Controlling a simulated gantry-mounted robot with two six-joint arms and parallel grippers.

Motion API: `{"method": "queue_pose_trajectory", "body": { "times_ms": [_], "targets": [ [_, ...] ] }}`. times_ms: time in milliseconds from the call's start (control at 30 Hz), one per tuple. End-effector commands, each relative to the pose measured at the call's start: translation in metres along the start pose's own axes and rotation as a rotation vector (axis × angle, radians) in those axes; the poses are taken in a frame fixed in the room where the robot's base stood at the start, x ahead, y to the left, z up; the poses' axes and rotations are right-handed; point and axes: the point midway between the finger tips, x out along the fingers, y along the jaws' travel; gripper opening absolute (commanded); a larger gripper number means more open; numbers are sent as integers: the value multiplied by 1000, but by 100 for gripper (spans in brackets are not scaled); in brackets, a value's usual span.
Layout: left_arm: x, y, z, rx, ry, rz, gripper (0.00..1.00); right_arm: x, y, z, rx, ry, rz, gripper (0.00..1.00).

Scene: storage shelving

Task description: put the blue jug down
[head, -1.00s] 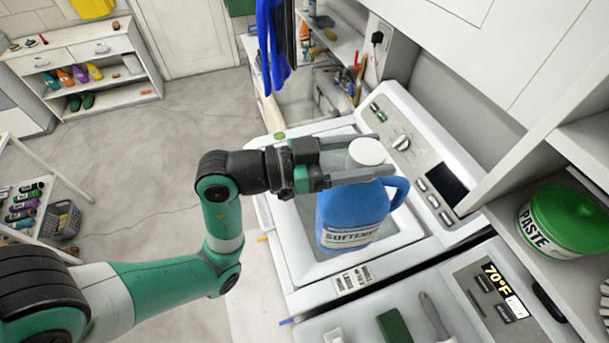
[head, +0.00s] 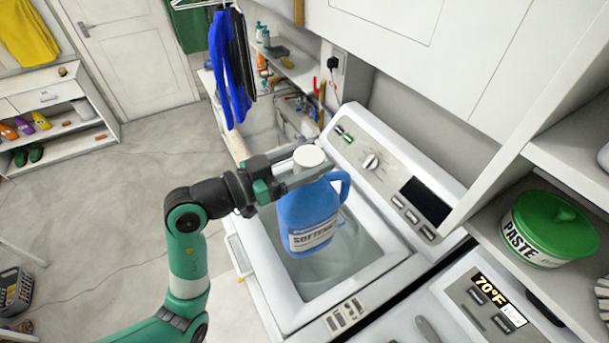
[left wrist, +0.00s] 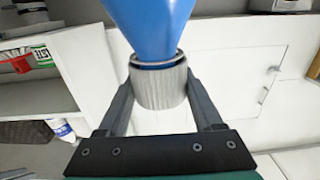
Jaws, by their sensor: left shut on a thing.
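The blue jug (head: 309,216) has a white cap and a softener label. It hangs upright over the washer's glass lid (head: 325,262), in the left part of the washer top. Whether its base touches the lid is hard to tell. My left gripper (head: 306,172) is shut on the jug at its cap and neck. In the left wrist view the two fingers flank the ribbed cap (left wrist: 160,88), with the blue body (left wrist: 150,25) beyond it. My right gripper is not in view.
The washer (head: 408,268) has a raised control panel (head: 400,180) behind the lid. A second machine with a display (head: 490,300) stands at the right. A green-lidded paste tub (head: 550,225) sits on the right shelf. Blue cloth (head: 228,70) hangs near the sink.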

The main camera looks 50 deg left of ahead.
Motion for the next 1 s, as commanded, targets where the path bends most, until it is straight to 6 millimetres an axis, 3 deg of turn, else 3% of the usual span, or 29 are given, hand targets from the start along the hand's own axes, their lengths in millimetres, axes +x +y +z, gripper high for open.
{"method": "queue_pose_trajectory", "body": {
  "times_ms": [133, 400, 767, 1000],
  "targets": [
    [21, -23, 11, 2, 11, -2, 0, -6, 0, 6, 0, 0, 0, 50],
    [45, -48, 52, 2, 13, -1, 0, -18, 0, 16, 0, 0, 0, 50],
    [53, -56, 64, 4, 14, 0, 0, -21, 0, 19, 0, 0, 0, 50],
    [55, -58, 96, 2, 11, -1, 0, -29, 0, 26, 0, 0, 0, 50]
  ]
}}
